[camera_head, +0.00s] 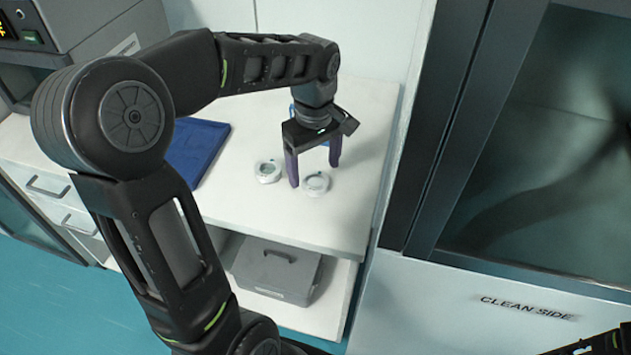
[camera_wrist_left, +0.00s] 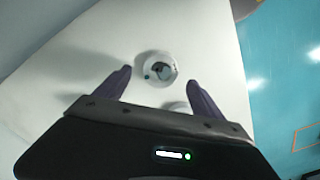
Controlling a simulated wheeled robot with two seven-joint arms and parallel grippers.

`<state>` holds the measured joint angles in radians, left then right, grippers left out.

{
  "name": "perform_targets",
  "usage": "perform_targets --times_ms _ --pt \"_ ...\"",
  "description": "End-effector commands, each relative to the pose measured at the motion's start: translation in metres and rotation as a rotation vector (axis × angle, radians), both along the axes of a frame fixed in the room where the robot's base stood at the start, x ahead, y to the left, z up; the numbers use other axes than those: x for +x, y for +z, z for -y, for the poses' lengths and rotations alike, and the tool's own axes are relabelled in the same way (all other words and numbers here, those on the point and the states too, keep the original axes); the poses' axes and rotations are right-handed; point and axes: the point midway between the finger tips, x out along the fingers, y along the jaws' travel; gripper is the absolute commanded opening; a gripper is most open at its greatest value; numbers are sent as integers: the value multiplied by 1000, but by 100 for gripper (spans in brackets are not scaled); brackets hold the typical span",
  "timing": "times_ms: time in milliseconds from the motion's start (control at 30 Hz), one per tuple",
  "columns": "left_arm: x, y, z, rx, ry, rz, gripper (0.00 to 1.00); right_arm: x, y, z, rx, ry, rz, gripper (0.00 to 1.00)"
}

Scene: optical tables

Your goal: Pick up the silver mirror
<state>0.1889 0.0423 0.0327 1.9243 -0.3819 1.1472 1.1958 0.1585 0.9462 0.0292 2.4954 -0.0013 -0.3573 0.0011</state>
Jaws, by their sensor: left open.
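Two small round white holders with disc-shaped centres lie on the white counter in the head view. The right one (camera_head: 316,184) has a pale grey disc, and the left one (camera_head: 267,171) has a greenish-grey centre. I cannot tell for sure which is the silver mirror. My left gripper (camera_head: 314,175) is open, its purple fingers pointing down above or beside the right holder. In the left wrist view a round holder (camera_wrist_left: 160,69) with a dark, shiny disc shows between the open fingertips (camera_wrist_left: 159,75). Another is mostly hidden behind the gripper body.
A blue tray (camera_head: 198,150) lies to the left on the counter (camera_head: 240,218). A grey lidded box (camera_head: 277,270) sits on the shelf below. A wall panel and a dark-framed glass enclosure (camera_head: 545,150) stand to the right. The counter's front strip is clear.

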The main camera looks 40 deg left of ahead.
Motion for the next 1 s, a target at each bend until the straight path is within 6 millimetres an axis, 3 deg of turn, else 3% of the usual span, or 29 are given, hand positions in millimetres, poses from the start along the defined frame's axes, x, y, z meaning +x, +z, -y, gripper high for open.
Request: perform_targets --times_ms 100,233,833,1000 --pt "-1 -18 0 -1 1 -4 79 0 2 0 0 0 0 75" --pt "-1 -29 0 0 0 -1 79 0 2 0 0 0 0 75" --pt "0 -29 0 0 0 0 79 0 2 0 0 0 0 75" --pt "0 -29 0 0 0 0 65 0 2 0 0 0 0 75"
